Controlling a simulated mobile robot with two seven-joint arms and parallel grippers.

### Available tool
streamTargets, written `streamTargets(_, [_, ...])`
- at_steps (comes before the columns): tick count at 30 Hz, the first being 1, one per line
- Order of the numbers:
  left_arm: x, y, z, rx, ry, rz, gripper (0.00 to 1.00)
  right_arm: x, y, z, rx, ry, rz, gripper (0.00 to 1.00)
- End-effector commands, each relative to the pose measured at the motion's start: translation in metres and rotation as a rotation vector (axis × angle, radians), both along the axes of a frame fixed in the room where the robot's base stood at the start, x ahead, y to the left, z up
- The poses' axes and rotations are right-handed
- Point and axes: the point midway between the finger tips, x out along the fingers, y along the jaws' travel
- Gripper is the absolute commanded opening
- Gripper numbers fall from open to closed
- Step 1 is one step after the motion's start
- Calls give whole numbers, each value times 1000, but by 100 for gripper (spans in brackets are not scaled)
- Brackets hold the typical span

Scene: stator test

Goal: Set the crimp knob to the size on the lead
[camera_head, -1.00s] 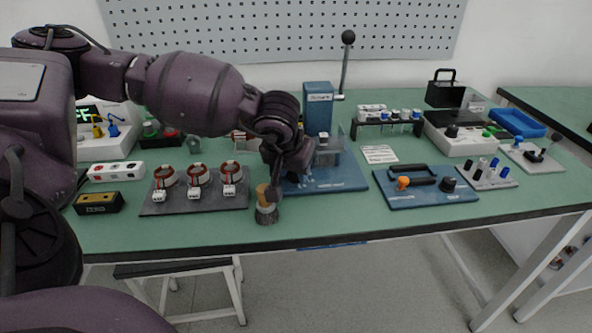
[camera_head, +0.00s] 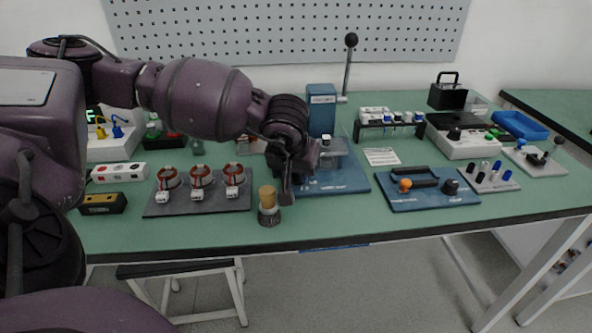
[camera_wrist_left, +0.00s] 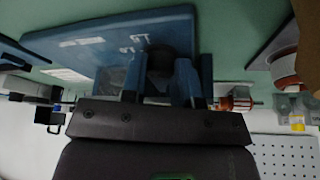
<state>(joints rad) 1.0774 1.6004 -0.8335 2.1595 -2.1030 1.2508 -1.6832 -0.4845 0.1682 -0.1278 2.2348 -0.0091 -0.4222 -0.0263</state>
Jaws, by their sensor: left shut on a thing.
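The blue press (camera_head: 321,118) stands mid-table on a blue base plate (camera_head: 350,180) with small white marks near its front left. My left gripper (camera_head: 289,194) is down at that front-left part and covers what lies beneath it. In the left wrist view, a dark round knob (camera_wrist_left: 165,58) sits on the blue plate (camera_wrist_left: 85,45), beside white marks. The left gripper (camera_wrist_left: 160,82) is at this knob, its two fingers either side, shut on it. The marks are too small to read. I cannot tell which item is the lead; no size on one is legible.
A brush-like thing with a wooden handle (camera_head: 267,198) stands just left of the gripper. A dark tray (camera_head: 200,205) with copper-wound stators lies further left. A second blue plate (camera_head: 430,201) with a black knob and an orange knob lies to the right. A white card (camera_head: 381,156) lies behind it.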

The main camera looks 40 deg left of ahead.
Motion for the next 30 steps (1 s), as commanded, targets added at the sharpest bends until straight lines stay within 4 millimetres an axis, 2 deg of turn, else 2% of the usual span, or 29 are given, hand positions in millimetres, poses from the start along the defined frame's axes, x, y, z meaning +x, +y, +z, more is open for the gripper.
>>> streamTargets(18, [3,-4,0,-1,1,524,4,5,1,4,8,-11,-3,53])
streamTargets(30, [4,-4,0,0,1,719,4,0,-1,2,11,3,-12,53])
